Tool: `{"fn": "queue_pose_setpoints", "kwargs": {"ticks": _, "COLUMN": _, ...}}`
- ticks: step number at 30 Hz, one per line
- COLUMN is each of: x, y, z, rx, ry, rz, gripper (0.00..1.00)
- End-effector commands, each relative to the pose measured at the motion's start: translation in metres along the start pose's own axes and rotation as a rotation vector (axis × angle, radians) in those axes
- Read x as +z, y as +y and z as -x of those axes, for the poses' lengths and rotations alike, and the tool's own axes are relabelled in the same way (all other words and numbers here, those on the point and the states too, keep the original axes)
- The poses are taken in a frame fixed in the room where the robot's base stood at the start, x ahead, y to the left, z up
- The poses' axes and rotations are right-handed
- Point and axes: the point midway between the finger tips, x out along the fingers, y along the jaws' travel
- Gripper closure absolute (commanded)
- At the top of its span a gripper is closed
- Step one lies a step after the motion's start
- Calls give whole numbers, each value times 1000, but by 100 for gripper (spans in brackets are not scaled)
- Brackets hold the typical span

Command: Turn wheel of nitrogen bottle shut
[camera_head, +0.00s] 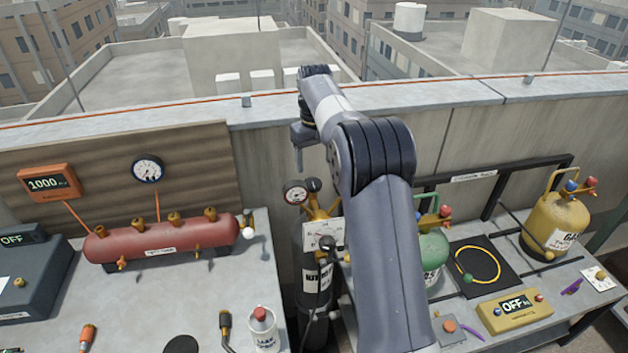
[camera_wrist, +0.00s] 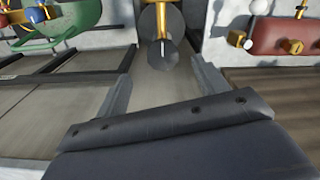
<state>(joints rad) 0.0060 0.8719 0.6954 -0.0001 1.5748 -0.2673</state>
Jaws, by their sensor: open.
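The nitrogen bottle (camera_head: 315,280) is a dark cylinder with a partly hidden white label, standing upright in the gap between two benches. A brass valve with a small dark wheel (camera_head: 313,184) and a round gauge (camera_head: 296,193) sits on its top. My gripper (camera_head: 299,158) is open and empty, above the bottle's top and apart from it. In the wrist view my gripper's fingers (camera_wrist: 163,58) are spread, with a dark round bottle part (camera_wrist: 177,27) and brass fitting beyond them at the top.
A green bottle (camera_head: 432,250), a yellow bottle (camera_head: 553,225) and a yellow OFF display (camera_head: 515,309) stand on the right bench. A parapet (camera_head: 470,95) runs behind.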

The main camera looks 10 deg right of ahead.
Motion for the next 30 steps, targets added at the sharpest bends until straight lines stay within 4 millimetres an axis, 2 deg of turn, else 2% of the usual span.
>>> {"fn": "queue_pose_setpoints", "kwargs": {"ticks": 6, "x": 1, "y": 0, "z": -42, "rx": -1, "ry": -3, "rz": 0, "gripper": 33}}
{"fn": "queue_pose_setpoints", "kwargs": {"ticks": 12, "x": 0, "y": 0, "z": -66, "rx": -1, "ry": -2, "rz": 0, "gripper": 33}}
{"fn": "queue_pose_setpoints", "kwargs": {"ticks": 24, "x": 0, "y": 0, "z": -74, "rx": 0, "ry": 1, "rz": 0, "gripper": 33}}
{"fn": "queue_pose_setpoints", "kwargs": {"ticks": 30, "x": 0, "y": 0, "z": -73, "rx": 0, "ry": 1, "rz": 0, "gripper": 50}}
